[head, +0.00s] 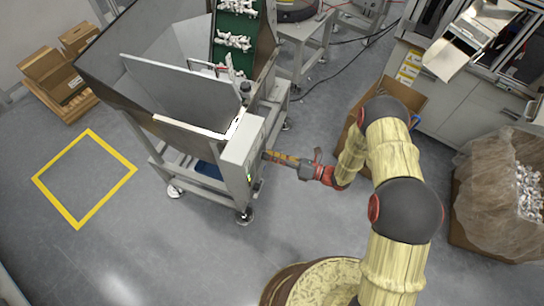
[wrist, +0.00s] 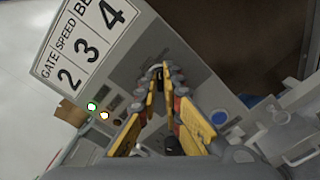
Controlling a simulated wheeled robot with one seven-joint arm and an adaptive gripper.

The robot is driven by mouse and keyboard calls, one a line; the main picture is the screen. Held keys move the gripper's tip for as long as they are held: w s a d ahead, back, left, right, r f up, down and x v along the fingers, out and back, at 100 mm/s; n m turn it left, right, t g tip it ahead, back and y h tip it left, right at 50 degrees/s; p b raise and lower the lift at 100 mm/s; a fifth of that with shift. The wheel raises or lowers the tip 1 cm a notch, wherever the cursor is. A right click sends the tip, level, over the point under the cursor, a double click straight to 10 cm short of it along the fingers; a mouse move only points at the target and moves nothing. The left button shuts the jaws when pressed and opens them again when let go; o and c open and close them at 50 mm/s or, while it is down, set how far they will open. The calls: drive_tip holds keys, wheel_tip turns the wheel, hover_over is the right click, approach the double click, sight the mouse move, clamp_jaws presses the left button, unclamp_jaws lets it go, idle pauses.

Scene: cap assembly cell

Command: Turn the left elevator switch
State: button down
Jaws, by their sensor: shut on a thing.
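The elevator's grey control box (head: 238,158) is on the right front side of the hopper machine. My gripper (head: 267,155) reaches to its face from the right. In the wrist view, the yellow fingers of my gripper (wrist: 160,72) close around a small black switch knob (wrist: 160,80) on the grey panel (wrist: 180,50). The fingers hide most of the knob, and its turn angle cannot be told. Which of the panel's switches it is cannot be told for sure.
A label plate (wrist: 85,45) with the numbers 2, 3 and 4 is on the panel. A lit green lamp (wrist: 92,106) and a yellow lamp (wrist: 104,116) are near it. Cardboard boxes (head: 52,75) stand at the left. The floor inside the yellow square (head: 85,178) is clear.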

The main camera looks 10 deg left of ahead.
drive_tip(key=shift+w, duration=0.1)
idle(0.4)
drive_tip(key=c, duration=2)
unclamp_jaws()
drive_tip(key=shift+o, duration=0.2)
drive_tip(key=shift+d, duration=0.1)
drive_tip(key=s+d, duration=0.1)
drive_tip(key=d, duration=1)
drive_tip(key=shift+s+d, duration=0.4)
